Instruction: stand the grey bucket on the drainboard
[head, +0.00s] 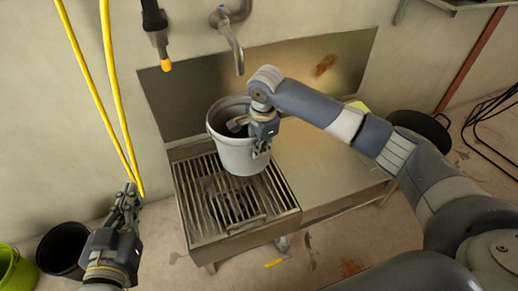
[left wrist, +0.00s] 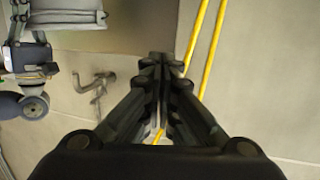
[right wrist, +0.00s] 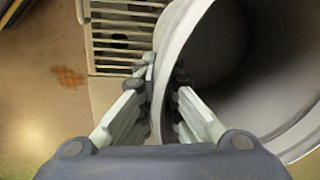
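The grey bucket (head: 240,152) is upright over the back part of a slatted metal grate (head: 205,205); I cannot tell whether its base touches the slats. My right gripper (head: 262,150) is shut on the bucket's rim, one finger inside and one outside. The right wrist view shows the rim (right wrist: 172,45) between the fingertips (right wrist: 165,75). My left gripper (head: 128,192) is empty, its fingers together, left of the grate. It also shows in the left wrist view (left wrist: 160,62).
A tap (head: 232,45) and a hanging black nozzle (head: 157,35) are above the grate. Yellow hoses (head: 117,95) hang near my left gripper. A black bucket (head: 62,248) and a green one (head: 15,270) stand at left. A black tub (head: 420,128) is beyond the drainboard.

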